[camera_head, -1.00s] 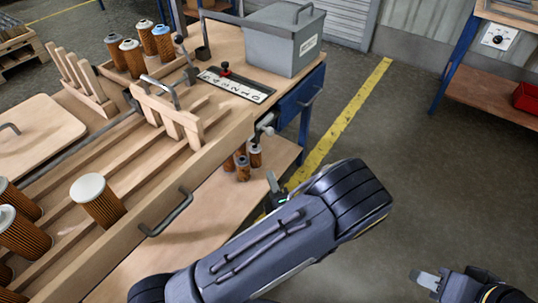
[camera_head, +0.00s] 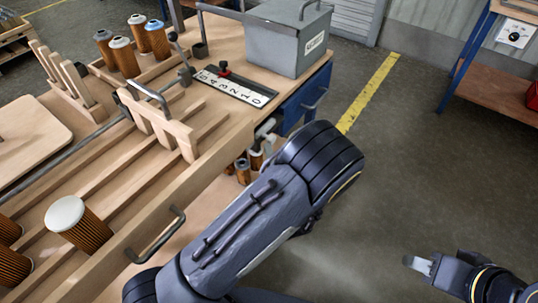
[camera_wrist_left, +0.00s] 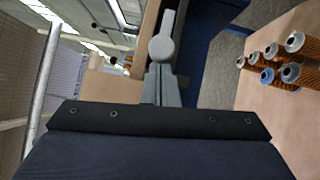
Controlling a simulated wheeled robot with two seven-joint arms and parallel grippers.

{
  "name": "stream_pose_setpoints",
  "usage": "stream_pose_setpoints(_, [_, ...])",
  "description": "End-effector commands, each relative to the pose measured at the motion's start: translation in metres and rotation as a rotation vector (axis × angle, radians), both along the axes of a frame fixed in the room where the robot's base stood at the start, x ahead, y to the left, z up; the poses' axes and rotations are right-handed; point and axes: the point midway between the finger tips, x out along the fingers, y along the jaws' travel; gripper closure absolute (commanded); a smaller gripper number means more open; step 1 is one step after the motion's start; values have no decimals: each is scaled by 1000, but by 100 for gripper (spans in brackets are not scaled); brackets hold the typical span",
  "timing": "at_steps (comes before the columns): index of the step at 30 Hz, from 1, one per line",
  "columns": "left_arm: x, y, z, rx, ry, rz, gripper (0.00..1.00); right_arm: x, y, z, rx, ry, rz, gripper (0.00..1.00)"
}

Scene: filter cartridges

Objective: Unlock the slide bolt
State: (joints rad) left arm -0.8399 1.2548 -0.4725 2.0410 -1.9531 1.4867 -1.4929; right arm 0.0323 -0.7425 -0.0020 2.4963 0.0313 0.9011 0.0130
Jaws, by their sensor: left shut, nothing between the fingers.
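The slide bolt appears to be the grey metal fitting (camera_head: 266,126) at the end of the wooden bench, below the rail and beside the blue drawer. In the left wrist view a grey part with a round knob (camera_wrist_left: 161,48) lies straight ahead of my left gripper (camera_wrist_left: 162,72). Its fingers are shut and empty, just short of or touching the knob; I cannot tell which. In the head view my left forearm hides most of that gripper. My right gripper (camera_head: 420,264) hangs at the lower right, far from the bench; its opening is unclear.
A grey lidded box (camera_head: 288,40) and a numbered slider scale (camera_head: 234,86) are at the far end.

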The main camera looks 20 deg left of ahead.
Motion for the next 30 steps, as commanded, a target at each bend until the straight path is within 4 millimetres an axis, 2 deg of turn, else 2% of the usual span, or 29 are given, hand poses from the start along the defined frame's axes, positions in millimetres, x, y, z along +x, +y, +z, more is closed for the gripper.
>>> stream_pose_setpoints(7, [2,-1,0,-1,-1,0,100,0,0,1,0,0,0,64])
stream_pose_setpoints(13, [33,-12,2,-1,-4,0,100,0,0,9,0,0,0,64])
stream_pose_setpoints(17, [45,-16,1,0,-1,-1,100,0,0,10,0,0,0,64])
stream_pose_setpoints(30, [46,-18,1,0,-4,-5,100,0,0,11,0,0,0,64])
